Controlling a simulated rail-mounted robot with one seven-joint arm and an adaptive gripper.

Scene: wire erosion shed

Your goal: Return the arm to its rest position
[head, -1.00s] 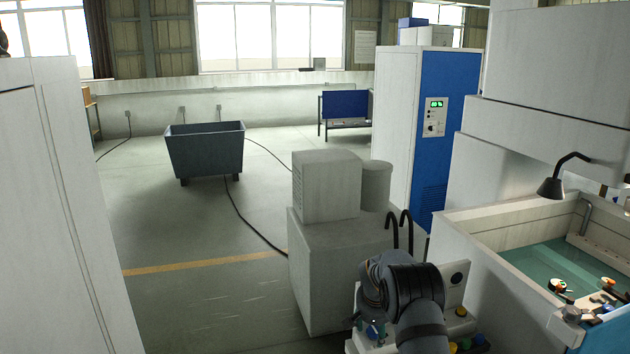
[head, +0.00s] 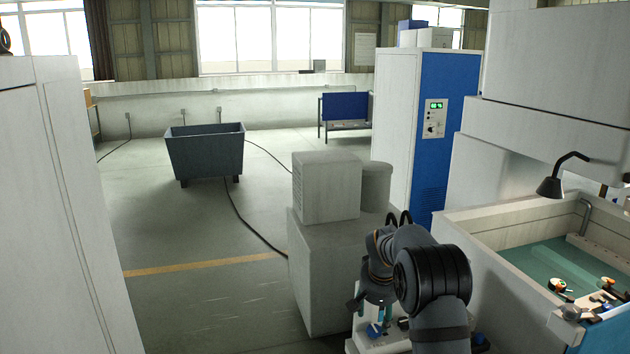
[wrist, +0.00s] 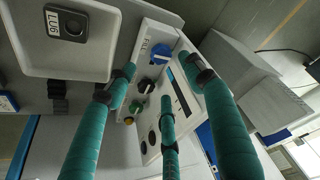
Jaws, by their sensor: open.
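My arm rises from the bottom of the head view, bent at a dark grey joint. My gripper (head: 380,312) hangs at its far left side, pointing down above the pale control panel (head: 397,338). In the wrist view the teal fingers of my gripper (wrist: 160,82) are spread apart with nothing between them. Beyond the fingertips is the panel with blue, black, green and yellow knobs (wrist: 158,54). The fingers cover part of the panel, and I cannot tell how far the tips are from it.
A tank (head: 500,232) with greenish liquid and small parts stands at right, under a black lamp (head: 551,186). A pale cabinet with a box (head: 326,187) stands just beyond my arm. A white cabinet (head: 60,200) fills the left. Open floor (head: 205,225) lies between.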

